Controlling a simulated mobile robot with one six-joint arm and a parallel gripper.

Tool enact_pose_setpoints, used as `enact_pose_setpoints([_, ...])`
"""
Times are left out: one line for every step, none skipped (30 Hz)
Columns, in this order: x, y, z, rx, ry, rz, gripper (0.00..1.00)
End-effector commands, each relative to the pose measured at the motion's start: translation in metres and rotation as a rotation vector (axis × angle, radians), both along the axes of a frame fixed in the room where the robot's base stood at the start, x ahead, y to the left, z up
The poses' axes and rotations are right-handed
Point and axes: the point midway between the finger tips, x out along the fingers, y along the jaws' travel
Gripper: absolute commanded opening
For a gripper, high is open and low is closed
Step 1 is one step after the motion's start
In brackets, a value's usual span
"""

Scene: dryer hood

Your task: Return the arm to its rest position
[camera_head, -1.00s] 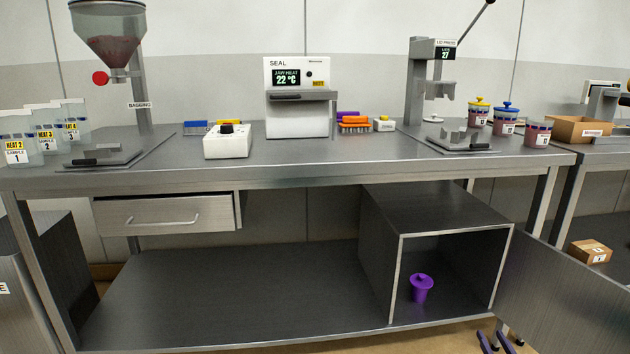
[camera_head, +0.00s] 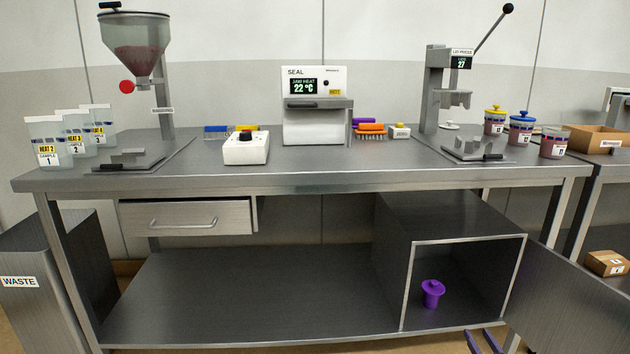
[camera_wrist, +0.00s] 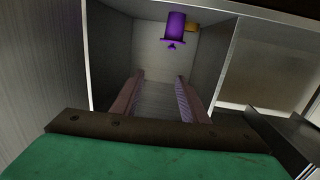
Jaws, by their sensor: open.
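My gripper (camera_head: 482,340) shows only as two purple-tinted fingertips at the bottom edge of the head view, below the front right corner of the open cabinet. In the wrist view my gripper (camera_wrist: 159,76) has its two fingers apart with nothing between them. It faces the open cabinet (camera_head: 464,241) under the bench. A purple lidded pot (camera_head: 433,294) stands upright on the cabinet floor. It appears upside down in the wrist view (camera_wrist: 175,25), beyond the fingertips and apart from them. The rest of my arm is out of the head view.
The cabinet door (camera_head: 575,305) stands swung open at the right. The steel bench (camera_head: 330,180) carries a sealer (camera_head: 316,128), hopper (camera_head: 135,45), lid press (camera_head: 435,90) and several jars. A waste bin (camera_head: 50,275) is at left. The lower shelf (camera_head: 250,290) is bare.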

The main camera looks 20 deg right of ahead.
Motion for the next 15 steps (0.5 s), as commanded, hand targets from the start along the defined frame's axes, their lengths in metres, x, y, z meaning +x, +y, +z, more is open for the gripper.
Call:
enact_pose_setpoints([0.012, 0.01, 0.007, 0.003, 0.002, 0.021, 0.4])
enact_pose_setpoints([0.019, 0.016, 0.009, 0.006, 0.003, 0.034, 0.4])
enact_pose_setpoints([0.028, 0.024, 0.011, 0.009, 0.003, 0.051, 0.4])
enact_pose_setpoints([0.037, 0.032, 0.014, 0.012, 0.005, 0.067, 0.4])
enact_pose_setpoints([0.045, 0.04, 0.015, 0.015, 0.007, 0.081, 0.4])
enact_pose_setpoints([0.056, 0.051, 0.018, 0.019, 0.008, 0.102, 0.4])
enact_pose_setpoints([0.063, 0.06, 0.02, 0.022, 0.01, 0.117, 0.4])
enact_pose_setpoints([0.071, 0.068, 0.021, 0.025, 0.012, 0.133, 0.4])
enact_pose_setpoints([0.081, 0.08, 0.024, 0.028, 0.016, 0.154, 0.4])
enact_pose_setpoints([0.088, 0.089, 0.025, 0.029, 0.019, 0.17, 0.4])
enact_pose_setpoints([0.095, 0.098, 0.026, 0.031, 0.024, 0.188, 0.4])
enact_pose_setpoints([0.104, 0.111, 0.027, 0.033, 0.03, 0.211, 0.4])
enact_pose_setpoints([0.111, 0.121, 0.028, 0.033, 0.038, 0.23, 0.4])
enact_pose_setpoints([0.117, 0.131, 0.029, 0.033, 0.044, 0.247, 0.4])
enact_pose_setpoints([0.126, 0.145, 0.03, 0.034, 0.053, 0.272, 0.4])
